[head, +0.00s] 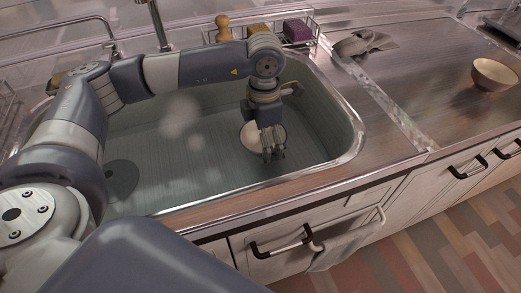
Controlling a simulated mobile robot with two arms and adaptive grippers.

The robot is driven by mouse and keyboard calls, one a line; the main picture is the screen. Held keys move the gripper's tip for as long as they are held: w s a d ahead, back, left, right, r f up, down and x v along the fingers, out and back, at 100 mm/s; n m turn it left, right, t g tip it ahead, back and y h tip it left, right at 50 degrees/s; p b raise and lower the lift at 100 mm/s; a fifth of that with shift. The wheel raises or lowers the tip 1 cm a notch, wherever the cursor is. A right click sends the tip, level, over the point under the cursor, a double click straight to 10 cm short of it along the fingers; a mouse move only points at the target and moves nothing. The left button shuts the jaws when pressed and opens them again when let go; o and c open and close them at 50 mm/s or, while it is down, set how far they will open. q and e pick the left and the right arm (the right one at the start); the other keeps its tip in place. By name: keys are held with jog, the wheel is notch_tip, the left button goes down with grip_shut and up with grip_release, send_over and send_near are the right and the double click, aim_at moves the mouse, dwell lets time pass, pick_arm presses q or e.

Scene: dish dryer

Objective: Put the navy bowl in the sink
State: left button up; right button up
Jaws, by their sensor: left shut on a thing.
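My left gripper (272,152) is over the sink basin (330,120), pointing down. It is shut on a bowl (248,137), which shows a pale cream inside. The bowl's outside is mostly hidden, so I cannot tell whether it is navy. The bowl is within the sink's outline, near the front right part of the basin. I cannot tell whether it touches the sink floor. My right gripper is not in view.
Another bowl (494,76), pale and beige, stands on the right counter. A wire rack at the back holds a yellow sponge (268,28) and a purple one (298,31). The faucet (160,25) rises behind the sink.

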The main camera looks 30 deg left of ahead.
pick_arm(q)
jog(key=shift+f+b, duration=0.3)
jog(key=shift+f, duration=1.65)
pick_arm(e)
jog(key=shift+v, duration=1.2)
pick_arm(q)
jog(key=shift+f, duration=0.15)
jog(key=o, duration=0.9)
jog(key=shift+o, duration=0.2)
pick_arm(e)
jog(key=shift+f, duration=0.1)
pick_arm(q)
jog(key=shift+r, duration=0.35)
notch_tip(320, 180, up, 12)
jog(key=p, duration=0.2)
jog(key=shift+f, duration=0.15)
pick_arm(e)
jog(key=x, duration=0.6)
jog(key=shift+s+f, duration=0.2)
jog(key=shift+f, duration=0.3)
